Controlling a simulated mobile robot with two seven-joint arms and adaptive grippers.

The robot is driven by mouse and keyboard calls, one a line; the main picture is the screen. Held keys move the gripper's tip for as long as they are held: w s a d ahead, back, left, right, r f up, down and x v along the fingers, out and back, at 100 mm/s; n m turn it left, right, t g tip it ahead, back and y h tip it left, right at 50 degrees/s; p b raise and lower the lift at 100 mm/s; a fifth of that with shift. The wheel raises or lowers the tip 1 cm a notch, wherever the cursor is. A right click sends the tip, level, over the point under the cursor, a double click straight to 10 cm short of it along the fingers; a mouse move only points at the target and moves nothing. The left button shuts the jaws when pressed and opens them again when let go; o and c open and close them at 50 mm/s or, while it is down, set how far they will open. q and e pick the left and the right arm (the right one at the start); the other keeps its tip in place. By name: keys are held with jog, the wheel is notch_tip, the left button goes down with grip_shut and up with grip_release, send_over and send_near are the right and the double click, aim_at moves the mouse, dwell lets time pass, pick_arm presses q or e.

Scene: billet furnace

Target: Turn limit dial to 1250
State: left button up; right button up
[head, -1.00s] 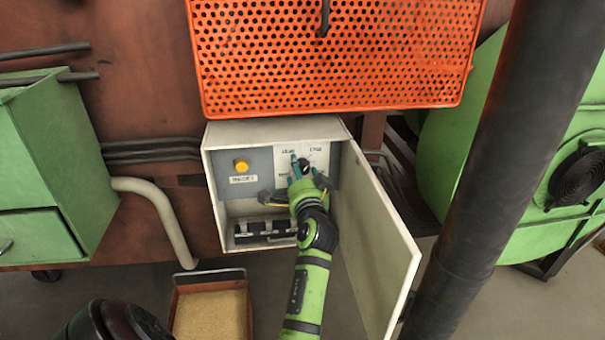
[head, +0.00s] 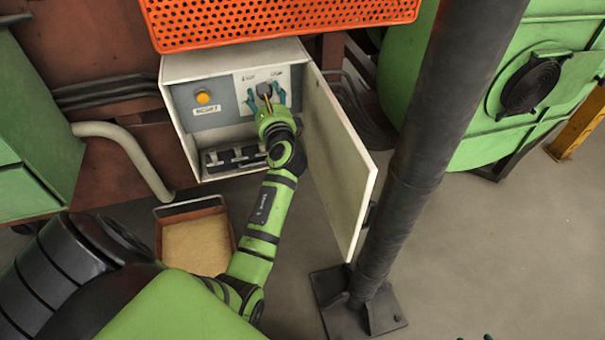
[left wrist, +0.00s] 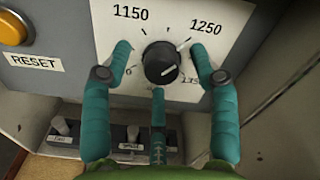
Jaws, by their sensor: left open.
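The limit dial (left wrist: 160,63) is a round black knob on a white plate. In the left wrist view "1150" is printed at its upper left and "1250" at its upper right. Lower labels are partly hidden by my fingers. A white mark shows on the knob's lower right face, away from "1250". My left gripper (head: 266,99) is open at the panel in the head view. Its teal fingers (left wrist: 160,72) stand left, right and below the dial, apart from it as far as I can see. A teal scrap at the head view's bottom edge may be my right gripper (head: 475,338).
The dial sits in an open cabinet (head: 178,62) with its door (head: 338,165) swung out right. A yellow button (head: 203,97) is left of the dial; switches (head: 235,157) lie below. An orange perforated guard (head: 280,20) hangs above. A dark post (head: 420,130) stands right.

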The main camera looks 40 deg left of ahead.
pick_arm(q)
jog(key=s+d+m+p, duration=0.1)
jog(key=s+d+m, duration=0.1)
jog(key=s+d, duration=0.25)
jog(key=s+d+f+n+g+h+p, duration=0.1)
jog(key=s+d+f+n+h+p, duration=0.1)
jog(key=d+f, duration=0.3)
jog(key=s+d+f+n+g+h+p, duration=0.1)
jog(key=s+d+f+n+h+p, duration=0.1)
jog(key=f, duration=0.9)
jog(key=s+d+f+n+g+h+p, duration=0.1)
jog(key=s+d+f+n+h+p, duration=0.2)
jog(key=d+f+h+p, duration=0.3)
notch_tip(320, 180, down, 2)
jog(key=shift+s+d+p, duration=0.3)
jog(key=shift+d+p, duration=0.1)
jog(key=shift+d, duration=0.6)
